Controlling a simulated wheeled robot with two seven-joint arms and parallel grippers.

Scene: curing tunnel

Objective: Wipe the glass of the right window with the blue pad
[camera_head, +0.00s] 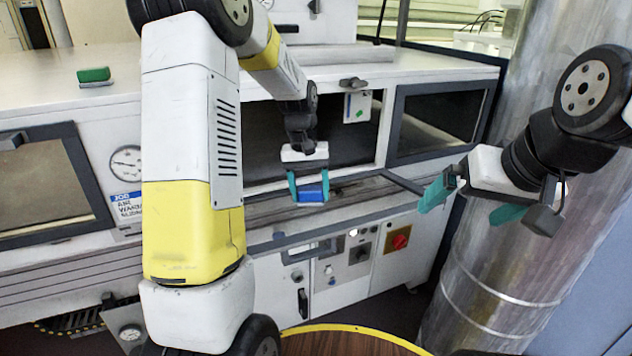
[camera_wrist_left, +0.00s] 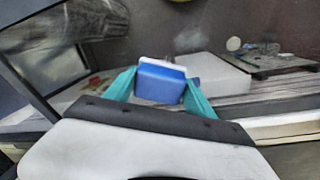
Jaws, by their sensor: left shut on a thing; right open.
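My left gripper (camera_head: 309,190) has teal fingers shut on the blue pad (camera_head: 312,195), in front of the tunnel's middle opening. In the left wrist view the blue pad (camera_wrist_left: 158,86) sits between the fingers, with a white strip along its far edge. The right window (camera_head: 440,120) is a dark-framed glass pane to the right of the opening. The pad is apart from it, to its left and lower in the picture. My right gripper (camera_head: 466,208) is open and empty, below the right window and in front of the metal column.
The middle opening (camera_head: 348,140) has a dark interior and a white card (camera_head: 357,106). A left window (camera_head: 45,187) and a gauge (camera_head: 126,162) are at the left. A green block (camera_head: 94,75) lies on top. A control panel (camera_head: 358,253) is below. A metal column (camera_head: 490,255) stands right.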

